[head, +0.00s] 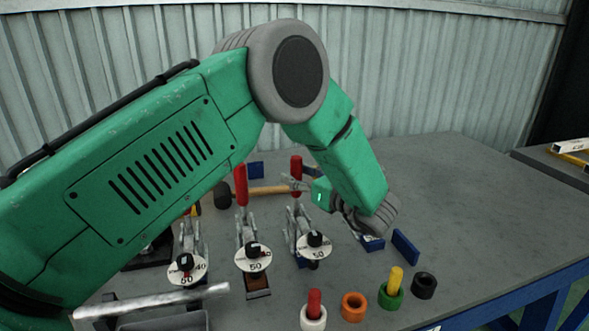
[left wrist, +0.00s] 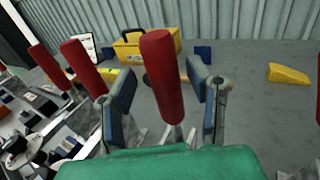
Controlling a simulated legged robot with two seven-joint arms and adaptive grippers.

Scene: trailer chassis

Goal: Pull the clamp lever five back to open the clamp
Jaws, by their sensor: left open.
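A row of toggle clamps stands on the grey table, with upright red lever handles. One red handle (head: 296,167) rises beside my left gripper (head: 299,184) in the head view. In the left wrist view a red handle (left wrist: 162,80) stands upright between the two fingers of my left gripper (left wrist: 162,72). The fingers are open, with a gap on both sides of the handle. Another red handle (head: 240,185) stands to the left in the head view. Two more handles show left in the wrist view (left wrist: 84,65). My arm hides part of the row. My right gripper is out of view.
Round numbered discs with black knobs (head: 253,256) sit in front of the clamps. Coloured rings and pegs (head: 353,306) stand at the front edge. A hammer (head: 255,190) lies behind. A yellow toolbox (left wrist: 146,50) stands at the back. The table's right side is clear.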

